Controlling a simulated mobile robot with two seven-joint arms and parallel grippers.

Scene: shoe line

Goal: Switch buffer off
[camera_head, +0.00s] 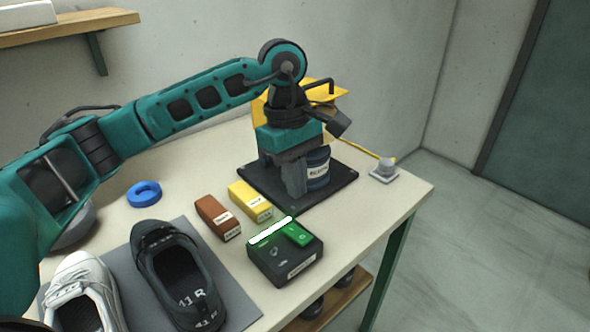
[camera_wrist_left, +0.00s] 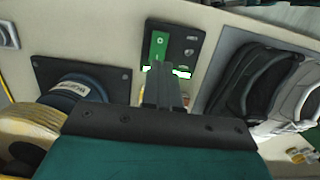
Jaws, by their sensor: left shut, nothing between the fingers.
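The black switch box (camera_head: 288,262) stands near the table's front right edge. It has a green rocker switch (camera_head: 297,234) and a strip lamp (camera_head: 270,230) that glows white-green. My left gripper (camera_head: 295,190) is shut and empty, pointing down behind the box. In the left wrist view, its fingers (camera_wrist_left: 165,75) overlap the near edge of the box, just below the green rocker (camera_wrist_left: 159,46) with its O mark; I cannot tell whether they touch it. The buffer has a dark base plate (camera_head: 340,184), a blue labelled body (camera_head: 318,172) and yellow parts (camera_head: 325,92), partly hidden by my arm.
A brown box (camera_head: 217,217) and a yellow box (camera_head: 250,200) lie left of the switch box. A dark shoe (camera_head: 175,270) and a white shoe (camera_head: 85,290) rest on a grey mat (camera_head: 235,300).

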